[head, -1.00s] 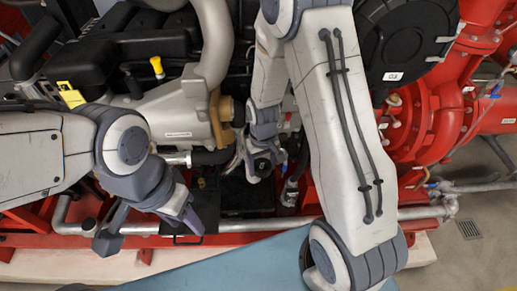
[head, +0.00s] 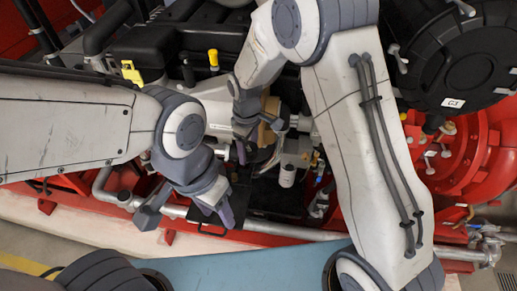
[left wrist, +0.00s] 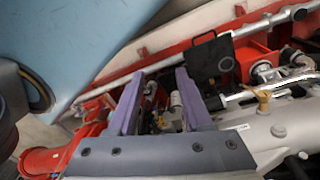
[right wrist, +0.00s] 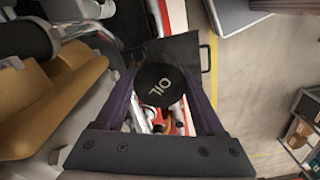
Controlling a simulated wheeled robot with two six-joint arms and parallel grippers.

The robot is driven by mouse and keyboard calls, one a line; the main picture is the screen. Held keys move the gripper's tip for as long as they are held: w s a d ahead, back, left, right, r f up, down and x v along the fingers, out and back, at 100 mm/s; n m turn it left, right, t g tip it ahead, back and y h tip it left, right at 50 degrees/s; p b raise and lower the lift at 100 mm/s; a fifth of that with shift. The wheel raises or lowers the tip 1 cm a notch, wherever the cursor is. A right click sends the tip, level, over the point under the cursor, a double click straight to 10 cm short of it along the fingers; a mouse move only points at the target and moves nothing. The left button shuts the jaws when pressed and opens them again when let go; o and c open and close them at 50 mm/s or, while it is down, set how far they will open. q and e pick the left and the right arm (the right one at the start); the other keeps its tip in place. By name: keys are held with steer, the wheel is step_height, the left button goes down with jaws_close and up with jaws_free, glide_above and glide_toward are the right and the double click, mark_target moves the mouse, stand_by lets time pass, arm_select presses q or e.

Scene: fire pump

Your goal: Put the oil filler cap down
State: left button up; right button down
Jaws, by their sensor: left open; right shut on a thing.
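The oil filler cap (right wrist: 158,90) is a round black disc with "OIL" lettering. In the right wrist view it sits between the two purple fingers of my right gripper, which is shut on it. In the head view my right gripper (head: 258,143) hangs beside the engine, and the cap is hard to make out. A flat black tray (right wrist: 185,48) with a handle lies beyond the cap in the right wrist view. My left gripper (head: 188,214) is open and empty, with its fingers apart near the tray (head: 208,221).
A tan engine part (right wrist: 60,100) is close to my right gripper's left finger. A white cylinder (head: 288,175) stands right of that gripper. A red frame with a silver pipe (head: 290,230) runs along the front. The yellow-topped dipstick (head: 213,58) stands behind.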

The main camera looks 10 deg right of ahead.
steer(key=shift+w+a+f+n, duration=0.45)
steer(key=shift+w+f+n, duration=0.1)
steer(key=shift+f+n, duration=0.15)
arm_select(q)
steer(key=shift+o, duration=1.2)
steer(key=o, duration=0.5)
steer(key=shift+o, duration=0.3)
steer(key=shift+s+f+n+g, duration=0.25)
steer(key=shift+n+g, duration=0.15)
steer(key=shift+n, duration=0.1)
steer(key=w+d+f+n+g+h, duration=0.1)
steer(key=w+d+n+g+h, duration=0.45)
steer(key=n, duration=0.95)
steer(key=w+a+n+t+h, duration=0.4)
steer(key=w+n+t+h, duration=0.2)
steer(key=w+n+t, duration=0.6)
steer(key=w+d+f+n+g, duration=0.1)
steer(key=w+d+f, duration=0.3)
steer(key=d, duration=0.6)
steer(key=shift+w+d+f, duration=0.2)
steer(key=shift+d+f, duration=0.15)
steer(key=shift+f, duration=0.25)
arm_select(e)
steer(key=s+d+r+m, duration=0.5)
steer(key=d+r+m, duration=0.1)
steer(key=r, duration=0.3)
steer(key=shift+s+d+r+m, duration=0.15)
steer(key=shift+s+r+m, duration=0.15)
steer(key=shift+m, duration=0.6)
